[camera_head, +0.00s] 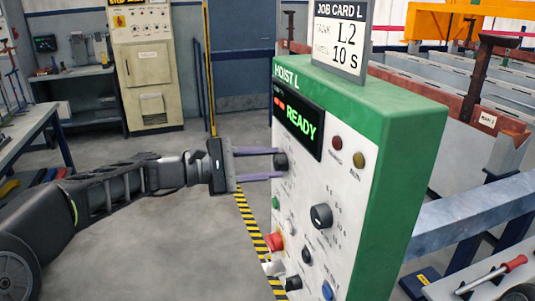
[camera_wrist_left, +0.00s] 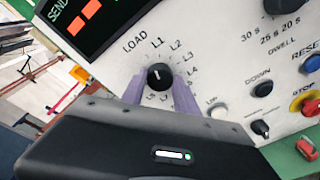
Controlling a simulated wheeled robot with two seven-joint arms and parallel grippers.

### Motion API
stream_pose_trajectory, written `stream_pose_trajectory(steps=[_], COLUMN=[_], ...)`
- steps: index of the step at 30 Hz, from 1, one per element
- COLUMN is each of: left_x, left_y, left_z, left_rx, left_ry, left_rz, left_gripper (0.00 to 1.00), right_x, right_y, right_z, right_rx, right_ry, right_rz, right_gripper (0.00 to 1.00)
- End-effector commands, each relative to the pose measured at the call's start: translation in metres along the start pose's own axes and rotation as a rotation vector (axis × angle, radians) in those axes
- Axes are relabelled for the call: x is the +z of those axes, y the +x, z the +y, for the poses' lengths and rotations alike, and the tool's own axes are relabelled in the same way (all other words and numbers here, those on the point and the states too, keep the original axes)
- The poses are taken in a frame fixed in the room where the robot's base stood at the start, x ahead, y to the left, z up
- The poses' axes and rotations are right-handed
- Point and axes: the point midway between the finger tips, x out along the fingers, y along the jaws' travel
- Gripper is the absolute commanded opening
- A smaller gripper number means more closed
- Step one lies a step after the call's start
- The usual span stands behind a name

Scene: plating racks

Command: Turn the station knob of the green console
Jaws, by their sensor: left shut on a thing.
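The green console (camera_head: 400,140) has a white front panel marked HOIST L and a screen (camera_head: 298,120) reading READY. Its station knob (camera_head: 281,161) is black and round, near the panel's left edge. In the left wrist view the station knob (camera_wrist_left: 160,77) sits in a ring of labels: LOAD, L1, L2 and more. My left gripper (camera_head: 278,163) reaches in from the left. Its two purple fingers (camera_wrist_left: 159,92) stand on either side of the knob, shut on it. The lower labels are partly hidden by the fingers. My right gripper is not in view.
A job card (camera_head: 340,35) on top of the console reads tank L2, dwell 10 s. A dwell knob (camera_head: 321,216), a red button (camera_head: 274,241) and other buttons are lower on the panel. Tanks stand behind at right. Open floor lies at left.

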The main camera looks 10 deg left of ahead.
Motion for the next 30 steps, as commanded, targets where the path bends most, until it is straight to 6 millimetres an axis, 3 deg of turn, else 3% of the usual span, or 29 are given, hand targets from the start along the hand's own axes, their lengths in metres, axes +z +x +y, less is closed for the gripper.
stream_pose_trajectory(steps=[3,12,29,30], left_x=[0.001,-0.001,-0.002,-0.002], left_y=[0.0,0.0,0.0,0.0], left_z=[0.002,0.001,-0.001,-0.001], left_rx=[-0.011,-0.026,-0.029,-0.029], left_ry=[-0.096,-0.249,-0.286,-0.286], left_rz=[-0.004,-0.014,-0.017,-0.017], left_gripper=[0.0,0.0,0.0,0.39], right_x=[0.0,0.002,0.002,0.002], right_y=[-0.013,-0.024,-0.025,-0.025], right_z=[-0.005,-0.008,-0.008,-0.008], right_rx=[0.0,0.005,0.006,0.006], right_ry=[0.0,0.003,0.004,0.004], right_rz=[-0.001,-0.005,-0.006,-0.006], right_gripper=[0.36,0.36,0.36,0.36])
